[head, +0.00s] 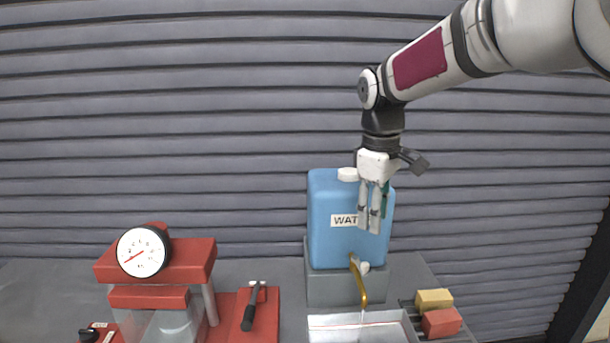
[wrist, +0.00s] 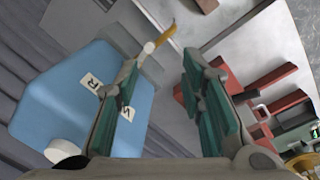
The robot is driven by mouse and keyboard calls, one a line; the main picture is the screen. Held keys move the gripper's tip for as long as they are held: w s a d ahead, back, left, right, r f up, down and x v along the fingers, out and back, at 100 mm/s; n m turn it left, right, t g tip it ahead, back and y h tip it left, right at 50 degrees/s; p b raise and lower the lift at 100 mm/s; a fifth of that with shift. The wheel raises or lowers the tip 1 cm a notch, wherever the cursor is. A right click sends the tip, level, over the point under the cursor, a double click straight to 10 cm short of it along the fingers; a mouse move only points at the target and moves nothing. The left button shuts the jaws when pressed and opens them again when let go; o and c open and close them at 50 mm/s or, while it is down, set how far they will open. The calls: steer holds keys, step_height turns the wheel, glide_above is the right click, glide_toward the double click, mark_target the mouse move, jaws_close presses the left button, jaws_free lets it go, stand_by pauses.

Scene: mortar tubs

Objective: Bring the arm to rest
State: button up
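My gripper (head: 370,230) hangs pointing down in front of the blue water container (head: 328,195) in the head view. In the wrist view my gripper (wrist: 160,62) has its two green-padded fingers apart with nothing between them. The left finger partly covers the container (wrist: 55,95) and its label there. The container stands upright on a grey block (head: 325,290), with a white cap on top and a brass spout (head: 361,285) low at its front. A thin pale line runs below the spout toward a pale tub (head: 335,330), cut off by the frame's bottom edge.
A red press with a round gauge (head: 142,252) stands at the left. A black-handled tool (head: 250,305) lies beside it on red. A yellow block (head: 433,299) and a red block (head: 441,322) are right of the tub. A grey ribbed wall (head: 180,120) is behind.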

steer(key=s+d+r+m+t, duration=0.2)
steer(key=s+m, duration=0.7)
steer(key=s, duration=1.7)
steer(key=t, duration=0.2)
steer(key=shift+s+r+t+y, duration=0.2)
steer(key=shift+s+t+y, duration=0.1)
steer(key=shift+t, duration=0.1)
